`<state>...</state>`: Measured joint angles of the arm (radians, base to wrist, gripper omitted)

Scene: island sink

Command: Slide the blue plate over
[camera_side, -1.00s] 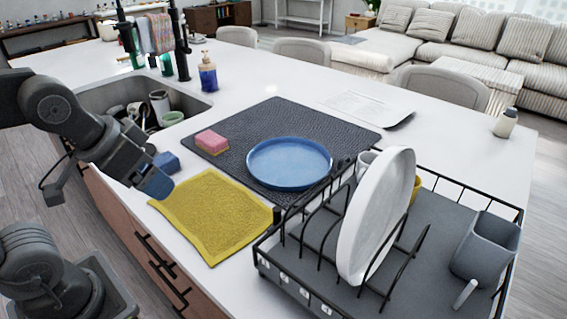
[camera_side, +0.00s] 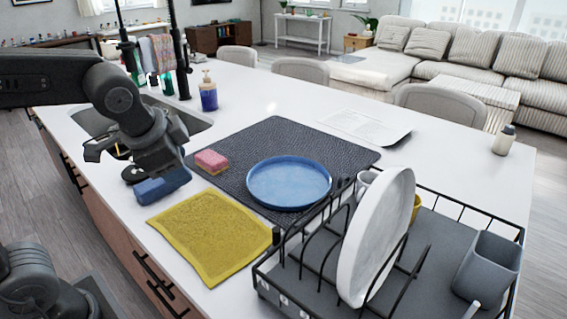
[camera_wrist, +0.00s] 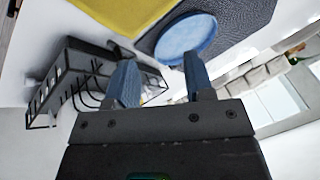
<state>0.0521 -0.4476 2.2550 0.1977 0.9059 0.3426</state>
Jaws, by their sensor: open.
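The blue plate (camera_side: 289,182) is round with a low rim and lies flat on the dark drying mat (camera_side: 341,144). My gripper (camera_side: 162,187) has blue fingers and hangs over the counter near the sink, left of the plate and well apart from it. In the wrist view the fingers of my gripper (camera_wrist: 160,78) are spread apart with nothing between them. The plate also shows in the wrist view (camera_wrist: 187,36), beyond the fingertips.
A yellow cloth (camera_side: 210,236) lies between my gripper and the dish rack (camera_side: 268,291). The rack holds an upright white plate (camera_side: 372,240) and a grey cup (camera_side: 486,266). A pink sponge (camera_side: 211,162) sits on the mat.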

